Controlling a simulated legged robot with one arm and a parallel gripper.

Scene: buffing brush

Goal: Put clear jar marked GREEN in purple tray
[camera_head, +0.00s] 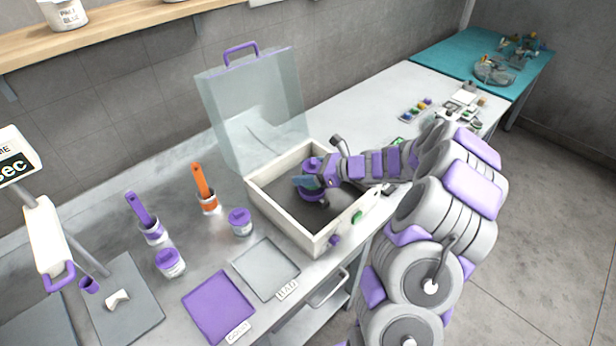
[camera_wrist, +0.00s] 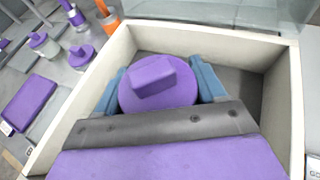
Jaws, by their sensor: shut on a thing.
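My gripper (camera_head: 312,184) is inside a white open box (camera_head: 262,206), shut on a round purple-topped thing (camera_wrist: 157,84) with a block-shaped knob. Its blue fingers grip it from both sides in the wrist view. Its lower part is hidden, so I cannot tell whether it is the clear jar marked GREEN. Two clear jars with purple lids stand left of the box, one nearer it (camera_head: 240,222) and one farther left (camera_head: 169,262); their markings are too small to read. The flat purple tray (camera_head: 218,307) lies empty at the counter's front, with a white label at its edge.
A grey tray (camera_head: 267,268) lies between the purple tray and box. The box's clear lid (camera_head: 255,110) stands open behind. Cups with purple-handled (camera_head: 138,208) and orange-handled (camera_head: 203,184) tools stand behind the jars. The box's walls surround my gripper.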

